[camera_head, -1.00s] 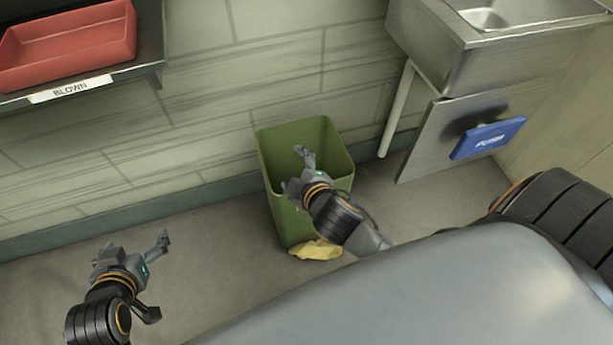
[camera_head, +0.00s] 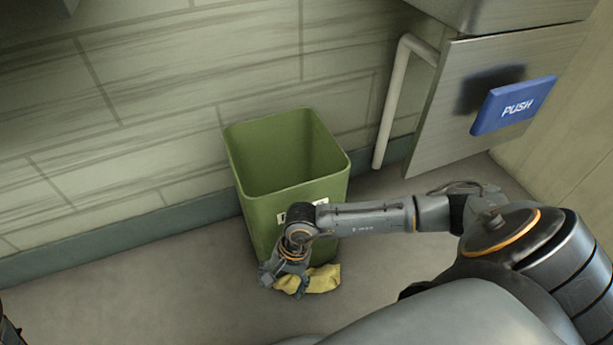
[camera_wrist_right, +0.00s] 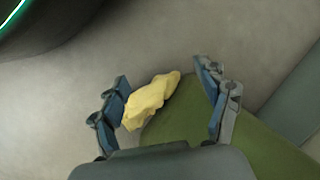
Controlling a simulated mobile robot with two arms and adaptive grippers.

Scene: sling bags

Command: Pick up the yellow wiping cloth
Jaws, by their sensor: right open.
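The yellow wiping cloth (camera_head: 323,280) lies crumpled on the floor against the front foot of the green bin. My right gripper (camera_head: 284,282) is low beside the bin, at the cloth's left end, and covers part of it. In the right wrist view the cloth (camera_wrist_right: 150,101) lies between the two spread fingers of my right gripper (camera_wrist_right: 161,72), nearer the left finger. The right gripper is open; I cannot tell whether a finger touches the cloth. My left gripper is not in view.
The green bin (camera_head: 250,205) stands open near the wall, right behind the cloth. A metal unit with a blue push flap (camera_head: 513,105) and a pale pipe (camera_head: 388,100) are at the right. Floor left of the bin is clear.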

